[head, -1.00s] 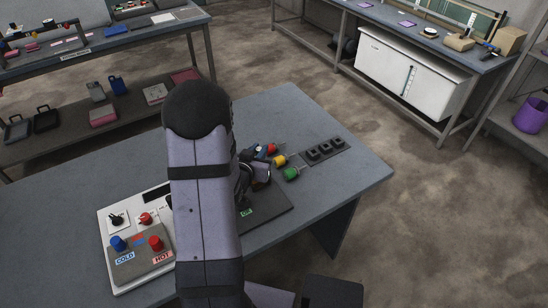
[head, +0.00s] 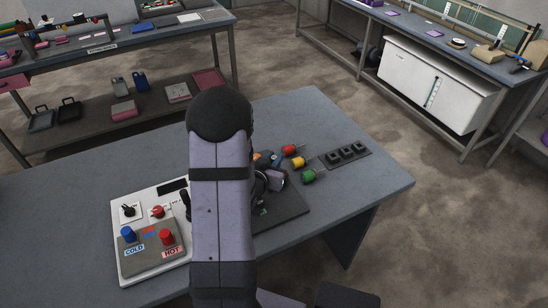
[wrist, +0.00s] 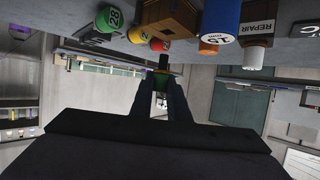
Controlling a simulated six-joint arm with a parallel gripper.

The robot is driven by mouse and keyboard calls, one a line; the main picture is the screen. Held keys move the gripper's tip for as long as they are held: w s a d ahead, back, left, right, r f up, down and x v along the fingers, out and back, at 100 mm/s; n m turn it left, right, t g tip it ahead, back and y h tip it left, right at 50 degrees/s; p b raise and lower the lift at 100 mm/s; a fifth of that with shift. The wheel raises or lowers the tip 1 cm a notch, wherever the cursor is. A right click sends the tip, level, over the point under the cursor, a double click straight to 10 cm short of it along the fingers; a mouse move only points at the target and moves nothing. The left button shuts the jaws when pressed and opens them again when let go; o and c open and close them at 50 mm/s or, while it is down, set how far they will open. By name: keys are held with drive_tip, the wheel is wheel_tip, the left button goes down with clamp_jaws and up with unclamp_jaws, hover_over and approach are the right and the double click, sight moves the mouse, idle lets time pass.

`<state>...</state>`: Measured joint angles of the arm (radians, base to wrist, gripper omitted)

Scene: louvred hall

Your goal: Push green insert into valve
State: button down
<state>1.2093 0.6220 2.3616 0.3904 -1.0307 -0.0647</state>
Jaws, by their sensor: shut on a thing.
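In the head view my gripper (head: 272,182) is low over the dark mat (head: 290,211), partly behind my arm. I cannot make out the valve for certain, nor whether the insert touches it. A brown block (wrist: 170,18) stands close by in the wrist view. A separate green plug (head: 308,176) lies right of my gripper; it is marked 28 in the wrist view (wrist: 112,18).
Red (head: 289,150) and yellow (head: 298,162) plugs lie beside the green one. A black socket strip (head: 347,157) is to their right. A white panel (head: 125,272) with COLD and HOT knobs is at left. The table (head: 75,215) is clear at far left.

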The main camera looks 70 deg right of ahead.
drive_tip(key=shift+f+b, duration=0.8)
drive_tip(key=shift+f, duration=0.35)
drive_tip(key=shift+f+b, duration=0.45)
drive_tip(key=shift+b, duration=0.1)
drive_tip(key=shift+f+b, duration=0.75)
drive_tip(key=shift+f, duration=0.05)
drive_tip(key=c, duration=1.6)
unclamp_jaws()
drive_tip(key=shift+r, duration=0.1)
drive_tip(key=shift+a+r+p, duration=0.7)
drive_tip(key=shift+r+p, duration=0.15)
drive_tip(key=shift+r, duration=0.2)
drive_tip(key=shift+a+r+p, duration=0.65)
drive_tip(key=shift+r+p, duration=0.15)
drive_tip(key=shift+r, duration=0.2)
